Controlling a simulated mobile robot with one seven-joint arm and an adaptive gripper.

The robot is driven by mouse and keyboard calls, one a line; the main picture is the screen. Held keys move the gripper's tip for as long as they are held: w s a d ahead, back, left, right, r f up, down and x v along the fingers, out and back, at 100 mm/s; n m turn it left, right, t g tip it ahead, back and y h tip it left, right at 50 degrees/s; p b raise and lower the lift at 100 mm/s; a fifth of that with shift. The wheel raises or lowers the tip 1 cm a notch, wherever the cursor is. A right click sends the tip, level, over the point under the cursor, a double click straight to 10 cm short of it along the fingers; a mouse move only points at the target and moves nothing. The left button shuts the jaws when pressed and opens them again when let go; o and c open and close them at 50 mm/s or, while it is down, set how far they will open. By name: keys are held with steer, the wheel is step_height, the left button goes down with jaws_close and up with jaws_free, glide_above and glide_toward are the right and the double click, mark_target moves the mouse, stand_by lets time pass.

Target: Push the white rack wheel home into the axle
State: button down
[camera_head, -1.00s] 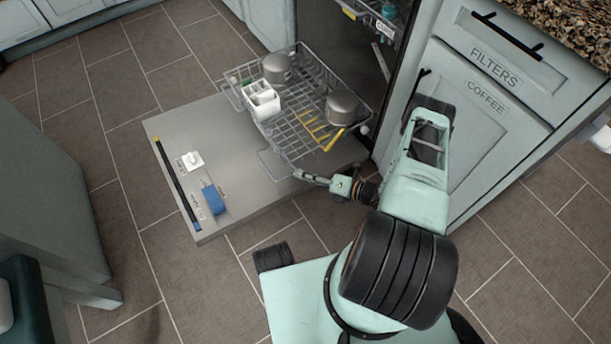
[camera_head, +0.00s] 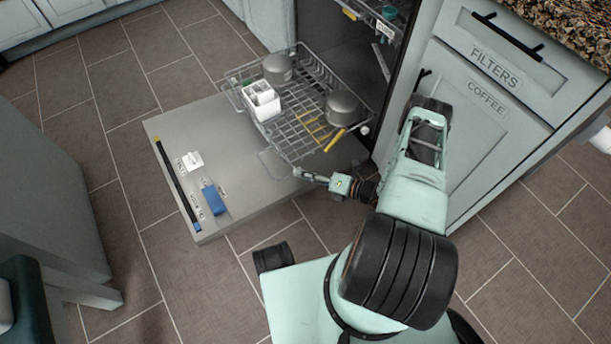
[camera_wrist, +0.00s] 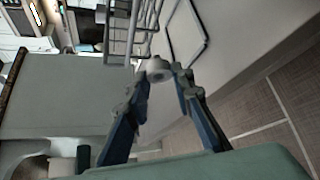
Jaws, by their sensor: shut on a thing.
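My gripper (camera_head: 300,173) is low beside the near side of the pulled-out dish rack (camera_head: 290,140), over the open dishwasher door. In the wrist view its two fingers (camera_wrist: 164,74) close around a small pale round piece, which looks like the white rack wheel (camera_wrist: 157,64). The wheel sits at the fingertips, close to the grey rack wires (camera_wrist: 131,32). The axle cannot be made out; the fingers and wheel cover that spot. I cannot tell whether the wheel touches the rack.
The rack holds two grey pots (camera_head: 277,68) (camera_head: 343,108), a white cutlery basket (camera_head: 262,100) and yellow tines (camera_head: 334,140). Another pale wheel (camera_head: 364,130) shows at its right corner. On the open door (camera_head: 165,130) lie a white piece (camera_head: 192,160) and a blue block (camera_head: 213,199).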

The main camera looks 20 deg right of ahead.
steer(key=shift+w+a, duration=0.3)
steer(key=shift+w, duration=0.4)
steer(key=c, duration=1.6)
jaws_free()
steer(key=v, duration=1.2)
steer(key=shift+w, duration=0.1)
